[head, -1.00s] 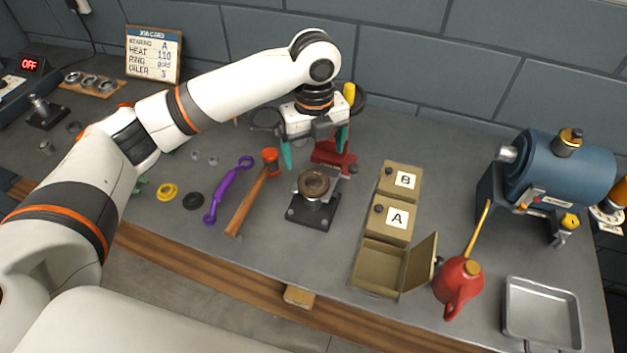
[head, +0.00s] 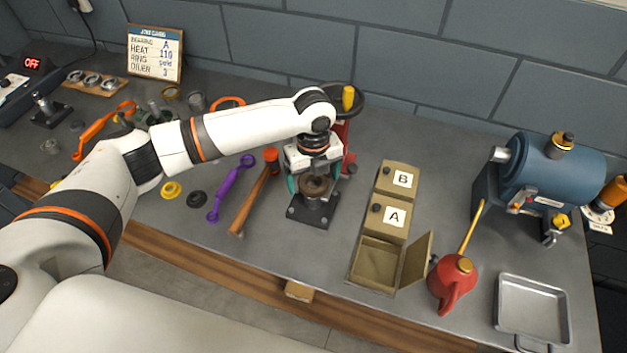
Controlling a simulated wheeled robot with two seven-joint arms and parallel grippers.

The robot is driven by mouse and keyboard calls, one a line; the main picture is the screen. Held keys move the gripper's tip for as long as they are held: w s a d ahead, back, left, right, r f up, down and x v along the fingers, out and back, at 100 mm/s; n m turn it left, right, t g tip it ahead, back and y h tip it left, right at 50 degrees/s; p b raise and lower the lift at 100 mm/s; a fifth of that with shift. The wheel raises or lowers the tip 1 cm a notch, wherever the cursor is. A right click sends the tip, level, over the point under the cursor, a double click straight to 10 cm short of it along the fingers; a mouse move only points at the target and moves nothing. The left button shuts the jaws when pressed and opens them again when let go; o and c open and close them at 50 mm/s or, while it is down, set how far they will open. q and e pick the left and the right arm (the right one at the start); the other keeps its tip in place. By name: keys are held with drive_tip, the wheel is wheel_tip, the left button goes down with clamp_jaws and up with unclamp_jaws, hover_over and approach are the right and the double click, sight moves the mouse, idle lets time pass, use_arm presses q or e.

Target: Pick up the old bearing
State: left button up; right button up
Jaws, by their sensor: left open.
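The old bearing (head: 314,186) is a brownish ring on top of a dark stand with a square base (head: 312,214). My left gripper (head: 312,184) points down right at the bearing, with its teal fingers apart, one at the bearing's left side and one at its right. The jaws are open; whether a finger touches the bearing I cannot tell. The gripper's body hides the back of the bearing. My right gripper does not show.
A hammer (head: 251,200) and a purple wrench (head: 230,188) lie left of the stand. A red press (head: 347,150) stands close behind. Boxes B (head: 397,178) and A (head: 385,226), an open box (head: 374,265), a red oil can (head: 455,284) and a tray (head: 533,308) are to the right.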

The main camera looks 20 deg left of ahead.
use_arm(q)
drive_tip(key=c, duration=1.2)
drive_tip(key=shift+c, duration=0.4)
drive_tip(key=shift+r, duration=0.1)
